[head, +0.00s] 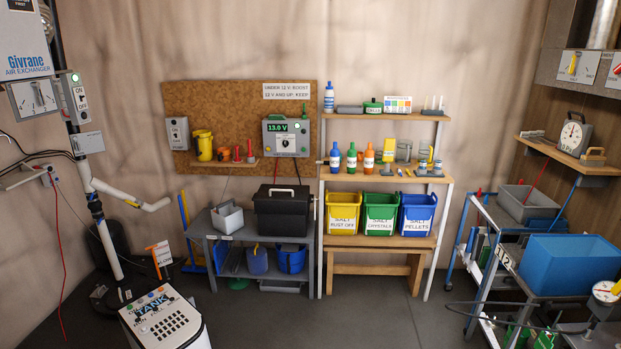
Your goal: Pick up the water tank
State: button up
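A white box (170,324) with a label reading "TANK" stands on the floor at the lower left. Its sloped top has coloured buttons and a grid of dark holes, and its lower part is cut off by the frame edge. I cannot tell whether this box is the water tank. My gripper is not in view.
A grey bench (225,240) holds a black toolbox (283,215). A wooden shelf (385,181) holds bottles and yellow, green and blue bins. A metal cart (478,290) stands at the right. White pipes (107,248) rise at the left. The middle floor (340,322) is clear.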

aim_at(226, 219)
jog(key=i+l, duration=0.1)
jog(key=i, duration=2)
jog(key=i+j+u, duration=0.2)
jog(key=i+u, duration=0.2)
jog(key=i+j+u, duration=0.1)
jog(key=i+u, duration=0.75)
jog(key=i+l+u, duration=0.15)
jog(key=i+u, duration=0.25)
jog(key=i+l+u, duration=0.25)
jog(key=u, duration=0.15)
jog(key=i+l+u, duration=0.2)
jog(key=i+u, duration=0.15)
